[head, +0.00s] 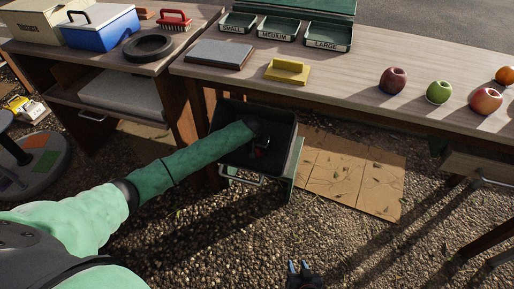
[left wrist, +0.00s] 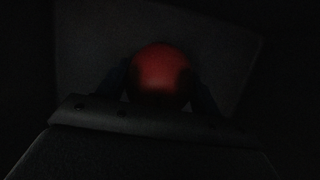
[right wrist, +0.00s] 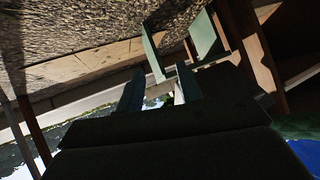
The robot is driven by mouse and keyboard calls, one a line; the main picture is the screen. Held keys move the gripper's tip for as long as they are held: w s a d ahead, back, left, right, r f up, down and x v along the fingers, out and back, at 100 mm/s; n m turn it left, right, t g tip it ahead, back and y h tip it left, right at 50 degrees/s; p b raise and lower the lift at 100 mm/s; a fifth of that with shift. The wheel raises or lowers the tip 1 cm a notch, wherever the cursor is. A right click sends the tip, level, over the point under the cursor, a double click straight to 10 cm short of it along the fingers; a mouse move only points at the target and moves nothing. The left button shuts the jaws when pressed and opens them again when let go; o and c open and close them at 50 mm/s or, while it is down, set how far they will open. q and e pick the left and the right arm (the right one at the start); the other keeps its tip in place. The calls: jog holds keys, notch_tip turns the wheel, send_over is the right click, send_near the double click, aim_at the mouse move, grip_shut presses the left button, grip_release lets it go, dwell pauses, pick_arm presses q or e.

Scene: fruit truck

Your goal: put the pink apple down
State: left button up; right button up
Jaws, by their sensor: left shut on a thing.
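My left arm reaches down into a black bin (head: 283,168) under the table's front edge. My left gripper (head: 262,143) is inside it, mostly in shadow. In the left wrist view it is shut on a round fruit, taken as the pink apple (left wrist: 158,72), which looks red in the dim light between the fingers. Whether the apple touches the bin's floor cannot be told. My right gripper (head: 301,268) is open and empty above the gravel at the bottom of the head view; its fingers stand apart in the right wrist view (right wrist: 160,92).
Flattened cardboard (head: 345,175) lies right of the bin.

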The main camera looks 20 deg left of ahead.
jog(key=shift+s+f, duration=0.35)
jog(key=shift+f, duration=0.1)
pick_arm(q)
jog(key=shift+f, duration=0.1)
pick_arm(e)
jog(key=shift+f, duration=0.15)
pick_arm(q)
jog(key=o, duration=1.1)
pick_arm(e)
jog(key=shift+s+d+g, duration=0.1)
jog(key=shift+g, duration=0.2)
